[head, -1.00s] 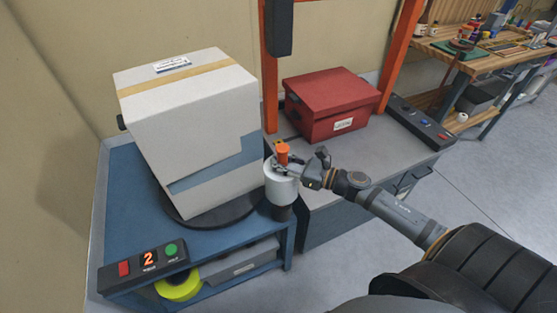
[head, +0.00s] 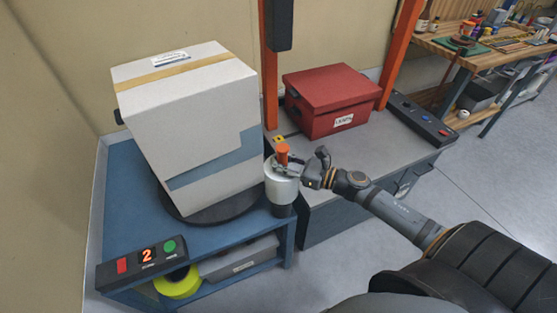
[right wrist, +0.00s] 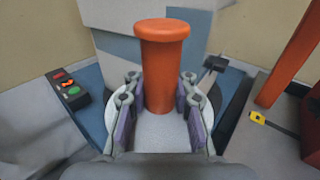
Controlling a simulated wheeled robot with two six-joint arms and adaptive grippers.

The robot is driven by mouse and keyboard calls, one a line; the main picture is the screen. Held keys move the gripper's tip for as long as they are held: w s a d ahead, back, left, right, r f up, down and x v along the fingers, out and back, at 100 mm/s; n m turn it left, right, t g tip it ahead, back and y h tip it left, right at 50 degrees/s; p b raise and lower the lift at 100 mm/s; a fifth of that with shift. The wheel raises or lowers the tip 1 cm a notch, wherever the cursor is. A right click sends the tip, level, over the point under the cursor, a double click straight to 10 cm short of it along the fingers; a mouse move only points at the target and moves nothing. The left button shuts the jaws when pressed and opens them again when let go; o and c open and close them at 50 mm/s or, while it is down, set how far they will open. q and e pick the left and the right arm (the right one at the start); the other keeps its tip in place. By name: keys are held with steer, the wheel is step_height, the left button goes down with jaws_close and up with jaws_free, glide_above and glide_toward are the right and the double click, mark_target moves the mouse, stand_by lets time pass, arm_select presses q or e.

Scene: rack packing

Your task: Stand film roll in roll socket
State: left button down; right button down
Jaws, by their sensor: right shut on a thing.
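The film roll (head: 281,187) is a whitish cylinder with an orange handle (head: 282,153) on top. It stands upright at the right edge of the blue table, over the dark round roll socket (head: 281,210). Whether it is fully seated cannot be told. My right gripper (head: 287,168) is shut on the orange handle from the right. In the right wrist view its two fingers (right wrist: 161,105) flank the orange handle (right wrist: 162,70) above the roll's pale top (right wrist: 160,135). My left gripper is not in view.
A large white carton (head: 190,110) stands on a dark turntable (head: 212,217) on the blue table (head: 130,190), close left of the roll. A control box (head: 145,258) sits at front left. A red box (head: 332,100) and an orange post (head: 271,70) stand behind.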

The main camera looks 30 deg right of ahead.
steer(key=shift+f+b, duration=1.55)
steer(key=shift+f, duration=0.15)
steer(key=c, duration=1)
jaws_free()
